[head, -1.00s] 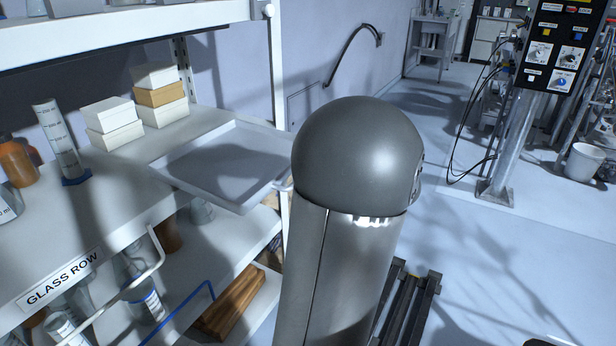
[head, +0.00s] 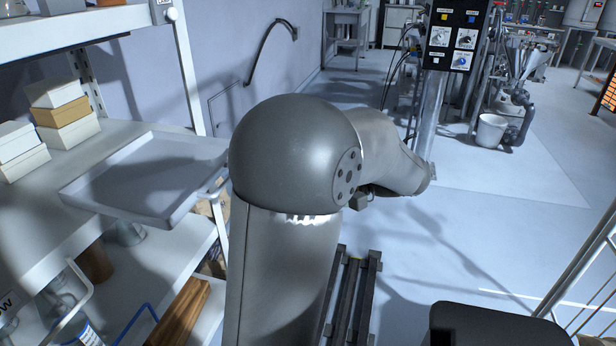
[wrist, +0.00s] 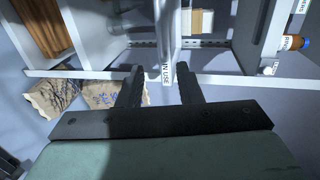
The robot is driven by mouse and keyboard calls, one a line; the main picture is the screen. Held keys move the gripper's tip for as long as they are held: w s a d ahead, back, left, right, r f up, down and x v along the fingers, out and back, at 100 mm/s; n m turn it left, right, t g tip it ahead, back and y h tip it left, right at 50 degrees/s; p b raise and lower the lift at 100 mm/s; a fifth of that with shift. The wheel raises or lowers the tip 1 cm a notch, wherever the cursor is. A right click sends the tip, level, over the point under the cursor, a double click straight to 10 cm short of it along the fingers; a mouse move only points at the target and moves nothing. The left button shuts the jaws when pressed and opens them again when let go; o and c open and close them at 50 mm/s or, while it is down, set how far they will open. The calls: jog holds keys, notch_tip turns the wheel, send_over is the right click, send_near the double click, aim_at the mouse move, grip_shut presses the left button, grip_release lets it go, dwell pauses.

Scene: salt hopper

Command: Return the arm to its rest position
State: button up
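My gripper (wrist: 161,80) shows in the wrist view with its two dark fingers apart and nothing between them. Beyond the fingers are a shelf edge with an "IN USE" label (wrist: 167,78) and open shelf bays. My arm (head: 390,160) shows in the head view, with a grey rounded joint on a thick column and a link reaching right. My gripper is not visible in the head view.
At left, a shelf unit holds a grey tray (head: 148,178), stacked boxes (head: 62,115) and a wooden block (head: 178,318). A control panel (head: 455,35) stands on a post, with a white bucket (head: 491,131) to its right. Open floor (head: 500,220) lies to the right.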

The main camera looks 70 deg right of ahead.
jog(key=shift+v, duration=0.75)
